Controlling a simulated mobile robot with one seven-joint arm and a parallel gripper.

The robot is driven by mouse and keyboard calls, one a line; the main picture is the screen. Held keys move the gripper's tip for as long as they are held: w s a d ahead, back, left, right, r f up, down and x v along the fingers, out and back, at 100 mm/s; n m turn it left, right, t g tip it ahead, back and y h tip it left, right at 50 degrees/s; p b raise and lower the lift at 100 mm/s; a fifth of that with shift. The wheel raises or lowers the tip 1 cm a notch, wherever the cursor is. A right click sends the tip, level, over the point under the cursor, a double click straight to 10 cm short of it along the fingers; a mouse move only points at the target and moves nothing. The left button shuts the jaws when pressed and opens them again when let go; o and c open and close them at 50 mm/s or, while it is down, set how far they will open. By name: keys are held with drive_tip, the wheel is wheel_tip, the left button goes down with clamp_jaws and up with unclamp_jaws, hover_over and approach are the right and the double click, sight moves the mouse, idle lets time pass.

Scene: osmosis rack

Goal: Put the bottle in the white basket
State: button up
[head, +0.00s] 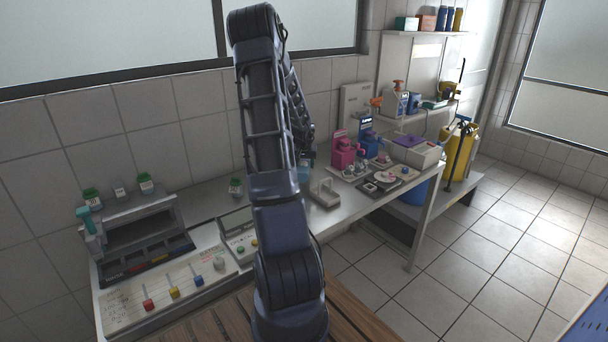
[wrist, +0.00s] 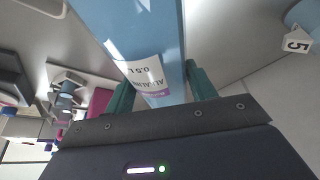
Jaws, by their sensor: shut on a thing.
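A light blue bottle (wrist: 130,30) with a white label reading 0.5 L fills the middle of the wrist view. My gripper (wrist: 158,88) is shut on it, with one green finger on each side of the bottle. In the head view my arm hides most of the gripper, and only a small light blue patch (head: 304,173) shows beside it, probably the bottle. Whether the bottle touches the bench cannot be told. A white box with a purple top (head: 416,151) stands at the bench's far end; I cannot tell whether it is the white basket.
Pink (head: 343,152) and blue (head: 370,140) containers stand farther back. A rack (head: 140,235) and slider panel (head: 165,290) fill the left.

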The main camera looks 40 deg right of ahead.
drive_tip(key=shift+f, duration=2.45)
drive_tip(key=shift+f, duration=0.2)
drive_tip(key=o, duration=1.5)
